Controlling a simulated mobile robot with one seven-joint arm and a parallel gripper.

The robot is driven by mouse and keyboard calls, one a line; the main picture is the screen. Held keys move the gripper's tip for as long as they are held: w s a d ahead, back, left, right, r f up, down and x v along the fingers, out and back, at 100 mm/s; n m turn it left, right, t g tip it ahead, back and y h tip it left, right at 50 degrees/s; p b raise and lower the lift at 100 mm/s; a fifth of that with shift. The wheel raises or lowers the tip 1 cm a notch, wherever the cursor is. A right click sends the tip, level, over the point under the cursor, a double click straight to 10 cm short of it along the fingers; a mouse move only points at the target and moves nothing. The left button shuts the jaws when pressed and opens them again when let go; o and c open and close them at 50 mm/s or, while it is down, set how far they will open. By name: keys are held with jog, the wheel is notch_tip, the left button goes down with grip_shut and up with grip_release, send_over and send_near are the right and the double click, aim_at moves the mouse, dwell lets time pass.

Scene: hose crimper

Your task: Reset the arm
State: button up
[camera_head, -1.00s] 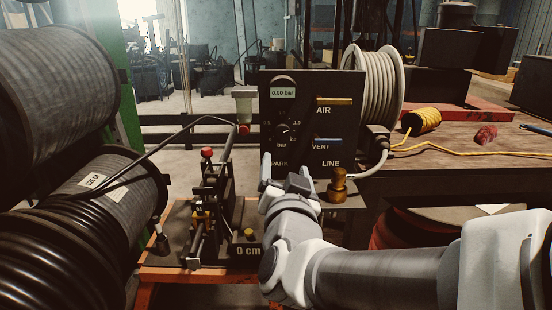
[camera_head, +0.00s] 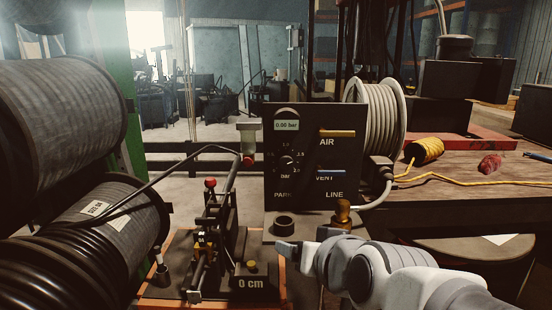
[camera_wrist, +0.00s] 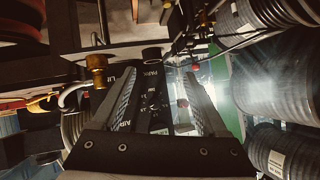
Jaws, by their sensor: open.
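My gripper (camera_head: 282,252) is in front of the black control panel (camera_head: 300,185), low and near the panel's base, at the right of the crimper (camera_head: 215,230). In the wrist view my gripper (camera_wrist: 162,78) has its two fingers spread apart with nothing between them. The panel (camera_wrist: 150,118) shows upside down behind the fingers. The panel has a gauge reading 0.00 bar, a dial, and AIR, VENT, PARK and LINE labels. A brass fitting (camera_head: 343,211) stands at the panel's lower right; it also shows in the wrist view (camera_wrist: 97,70).
Black hose reels (camera_head: 60,115) fill the left side. A pale hose coil (camera_head: 378,115) stands right of the panel. A wooden bench (camera_head: 470,180) on the right holds a yellow cord spool (camera_head: 424,151) and a red object (camera_head: 489,165). A dark ring-shaped socket (camera_head: 284,223) sits close to my gripper.

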jog(key=s+d+f+g+h, duration=0.3)
jog(key=s+d+f+g, duration=0.15)
jog(key=s+d, duration=0.6)
notch_tip(320, 180, up, 22)
jog(key=s+a+g+p, duration=0.1)
jog(key=s+p, duration=0.1)
jog(key=p, duration=2)
jog(key=shift+c, duration=0.3)
jog(key=shift+w+a, duration=0.1)
jog(key=c, duration=0.4)
jog(key=shift+o, duration=0.2)
jog(key=shift+a, duration=0.15)
